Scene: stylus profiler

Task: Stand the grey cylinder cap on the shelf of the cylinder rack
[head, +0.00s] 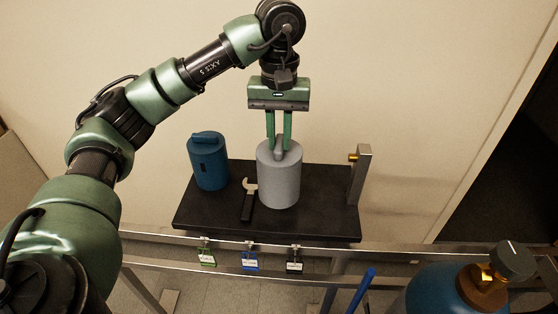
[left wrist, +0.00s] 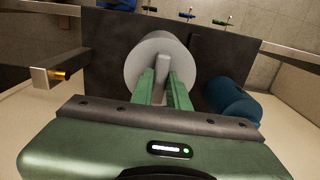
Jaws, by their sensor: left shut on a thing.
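The grey cylinder cap (head: 279,180) is upright over the middle of the black shelf (head: 325,215) of the cylinder rack. I cannot tell for sure whether its base touches the shelf. My left gripper (head: 279,146) comes down from above and is shut on the raised handle on top of the cap. The left wrist view shows the cap (left wrist: 138,72) with its handle between the two green fingers (left wrist: 162,85). My right gripper is in neither view.
A blue cap (head: 209,165) stands at the shelf's left. A wrench (head: 248,202) lies between the two caps. A metal post with a brass fitting (head: 361,175) rises at the right edge. Tags (head: 250,261) hang on the front rail. A blue cylinder with a valve (head: 425,290) is at lower right.

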